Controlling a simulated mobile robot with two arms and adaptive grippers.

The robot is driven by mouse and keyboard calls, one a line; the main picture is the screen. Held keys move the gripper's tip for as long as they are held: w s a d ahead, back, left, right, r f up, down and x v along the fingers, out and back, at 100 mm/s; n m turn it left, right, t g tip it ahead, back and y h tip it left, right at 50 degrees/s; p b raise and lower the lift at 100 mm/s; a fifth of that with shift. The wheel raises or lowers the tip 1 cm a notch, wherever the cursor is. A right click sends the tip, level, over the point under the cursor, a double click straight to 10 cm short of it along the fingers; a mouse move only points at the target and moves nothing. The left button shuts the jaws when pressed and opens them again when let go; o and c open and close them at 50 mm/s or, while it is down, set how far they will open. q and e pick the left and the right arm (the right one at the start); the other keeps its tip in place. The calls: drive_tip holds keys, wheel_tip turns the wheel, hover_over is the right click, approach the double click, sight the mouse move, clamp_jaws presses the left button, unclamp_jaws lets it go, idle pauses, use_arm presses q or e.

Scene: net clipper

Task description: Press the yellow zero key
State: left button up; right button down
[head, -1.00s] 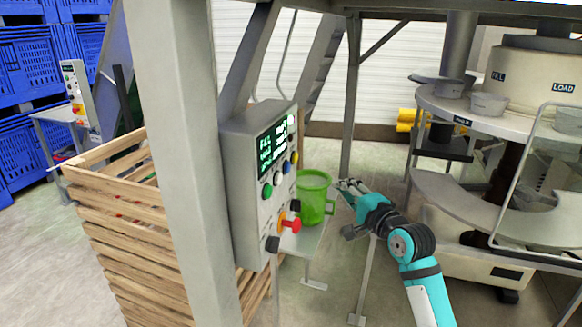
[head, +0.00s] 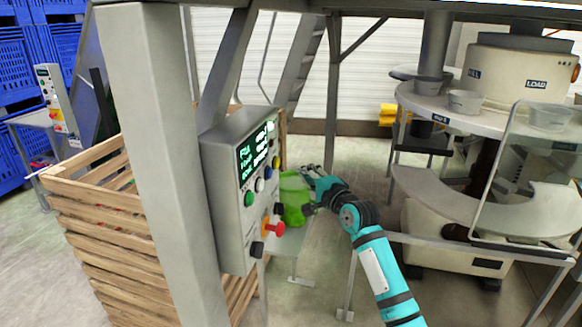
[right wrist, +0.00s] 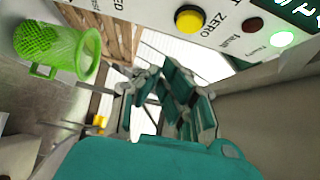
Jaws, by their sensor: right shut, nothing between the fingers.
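The yellow zero key (head: 277,163) is a round button on the front of the grey control box (head: 229,215). In the right wrist view the yellow key (right wrist: 189,19) shows at the top, with "ZERO" printed beside it. My right gripper (head: 307,172) is shut and empty, a little to the right of the panel face and apart from the key. In the right wrist view my right gripper (right wrist: 168,82) shows its teal fingers below the key, with a gap between them. My left gripper is not in view.
Other buttons, including a red knob (head: 274,229), sit lower on the panel. A grey post (head: 160,150) and a wooden crate (head: 90,215) are left. A round machine (head: 520,85) stands right.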

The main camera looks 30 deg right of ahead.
sight(276, 163)
drive_tip(key=w+a, duration=0.1)
drive_tip(key=w+a+p, duration=0.1)
drive_tip(key=w, duration=0.1)
drive_tip(key=shift+w+a+p, duration=0.25)
drive_tip(key=shift+a+p, duration=0.05)
